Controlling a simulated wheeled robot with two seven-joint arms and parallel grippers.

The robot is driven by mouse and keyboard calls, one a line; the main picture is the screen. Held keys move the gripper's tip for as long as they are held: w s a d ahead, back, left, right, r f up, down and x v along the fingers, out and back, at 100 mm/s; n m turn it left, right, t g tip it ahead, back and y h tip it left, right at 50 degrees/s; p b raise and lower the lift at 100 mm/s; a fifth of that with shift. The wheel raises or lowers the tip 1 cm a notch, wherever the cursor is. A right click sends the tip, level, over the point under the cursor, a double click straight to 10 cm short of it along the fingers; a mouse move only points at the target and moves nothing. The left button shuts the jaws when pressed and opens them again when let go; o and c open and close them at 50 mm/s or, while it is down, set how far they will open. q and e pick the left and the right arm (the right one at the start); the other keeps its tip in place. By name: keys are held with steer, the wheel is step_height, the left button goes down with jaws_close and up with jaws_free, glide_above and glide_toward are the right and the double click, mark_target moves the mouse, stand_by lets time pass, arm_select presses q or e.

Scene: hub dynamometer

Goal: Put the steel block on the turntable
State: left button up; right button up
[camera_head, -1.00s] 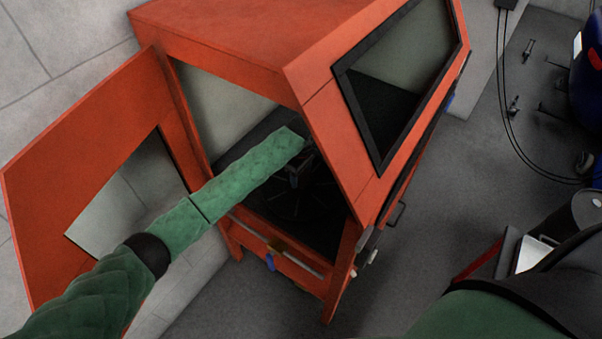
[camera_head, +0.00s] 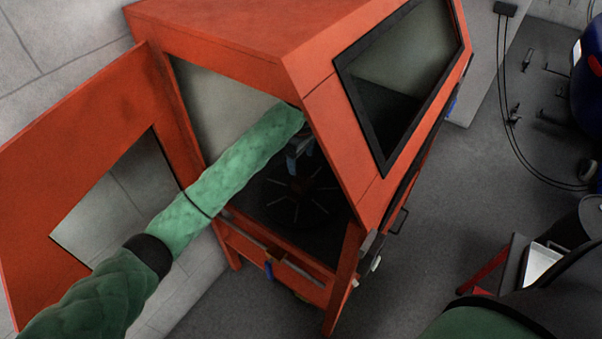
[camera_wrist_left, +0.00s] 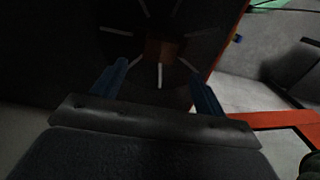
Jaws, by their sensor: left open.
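The turntable (camera_head: 302,198) is a dark disc with pale radial slots inside the orange cabinet; it also shows in the left wrist view (camera_wrist_left: 185,42). My left gripper (camera_head: 294,163) is inside the cabinet above the turntable, partly hidden by my green forearm. In the left wrist view its two blue fingers (camera_wrist_left: 158,88) stand wide apart, with nothing visible held between them. A small brownish patch lies near the disc's middle, beyond the fingertips; I cannot tell whether it is the steel block or part of the turntable. My right gripper is out of view.
The orange cabinet (camera_head: 215,35) surrounds my left forearm, with its door (camera_head: 95,130) swung open at the left. The slanted window panel (camera_head: 320,100) is close to the arm on the right.

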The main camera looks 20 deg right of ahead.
arm_select(q)
steer(key=shift+r, duration=1.35)
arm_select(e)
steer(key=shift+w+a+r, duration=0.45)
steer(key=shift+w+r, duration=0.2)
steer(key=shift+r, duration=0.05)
